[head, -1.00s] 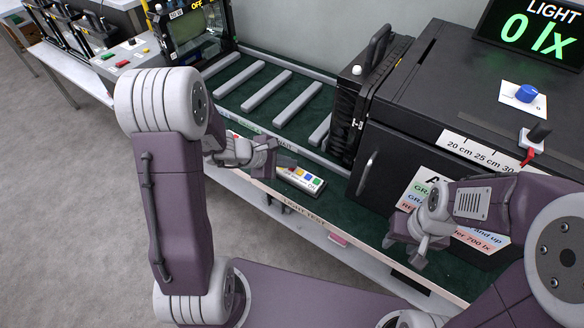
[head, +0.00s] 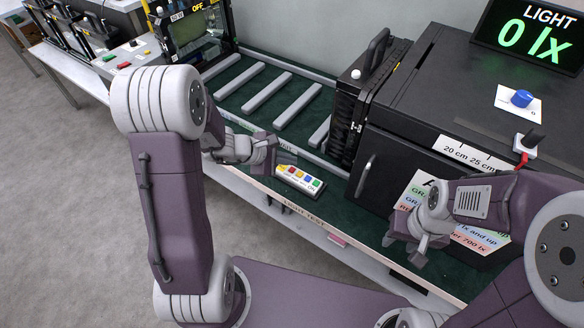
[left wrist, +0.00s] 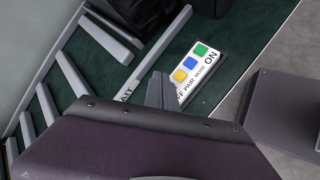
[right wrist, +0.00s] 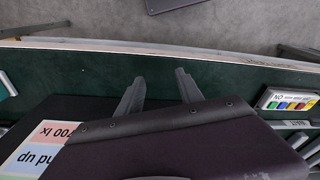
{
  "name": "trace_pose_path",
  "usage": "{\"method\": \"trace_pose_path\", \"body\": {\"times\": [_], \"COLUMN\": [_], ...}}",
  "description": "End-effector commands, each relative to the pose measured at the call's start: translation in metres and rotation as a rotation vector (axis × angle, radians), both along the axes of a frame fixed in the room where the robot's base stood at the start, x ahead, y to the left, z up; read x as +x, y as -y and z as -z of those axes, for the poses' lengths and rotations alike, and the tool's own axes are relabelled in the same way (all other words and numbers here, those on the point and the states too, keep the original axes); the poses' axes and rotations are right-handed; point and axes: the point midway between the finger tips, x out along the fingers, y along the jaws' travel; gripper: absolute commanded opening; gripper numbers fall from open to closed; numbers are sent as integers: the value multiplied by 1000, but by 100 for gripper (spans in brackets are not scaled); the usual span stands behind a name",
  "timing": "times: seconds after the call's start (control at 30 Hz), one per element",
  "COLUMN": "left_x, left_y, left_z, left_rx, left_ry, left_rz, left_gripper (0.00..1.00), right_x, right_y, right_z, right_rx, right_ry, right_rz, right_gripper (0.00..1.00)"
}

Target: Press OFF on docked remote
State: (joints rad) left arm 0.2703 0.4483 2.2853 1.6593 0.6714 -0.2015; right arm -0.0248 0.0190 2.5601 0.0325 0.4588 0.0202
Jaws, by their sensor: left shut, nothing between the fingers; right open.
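The remote (head: 300,179) is a white bar with a row of coloured buttons, lying at the front edge of the green bench. In the left wrist view the remote (left wrist: 202,66) shows green, blue and yellow buttons and the labels ON, MODE and PAIR; its OFF end is partly hidden by my fingers. My left gripper (head: 277,155) is shut and empty, just behind the remote's left end; I cannot tell whether it touches. My right gripper (head: 418,252) is open and empty in front of the black box. The remote (right wrist: 287,100) also shows in the right wrist view.
The display (head: 530,35) reads 0 lx. Grey rails (head: 268,92) lie behind on the green surface.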

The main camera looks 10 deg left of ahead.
Motion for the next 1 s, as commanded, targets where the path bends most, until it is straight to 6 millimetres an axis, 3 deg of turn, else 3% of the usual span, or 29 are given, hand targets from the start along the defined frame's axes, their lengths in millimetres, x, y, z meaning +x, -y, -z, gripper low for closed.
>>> {"method": "trace_pose_path", "body": {"times": [0.03, 0.37, 1.0], "left_x": [0, 0, 0], "left_y": [0, 0, 0], "left_z": [-10, -42, -41], "left_rx": [0, 0, 0], "left_ry": [1, 1, 0], "left_rz": [0, -1, 0], "left_gripper": [0, 0, 0], "right_x": [0, 0, 0], "right_y": [0, 0, 0], "right_z": [-8, -33, -32], "right_rx": [0, 0, 0], "right_ry": [0, 0, 0], "right_rz": [0, 0, 0], "right_gripper": [43, 43, 43]}}
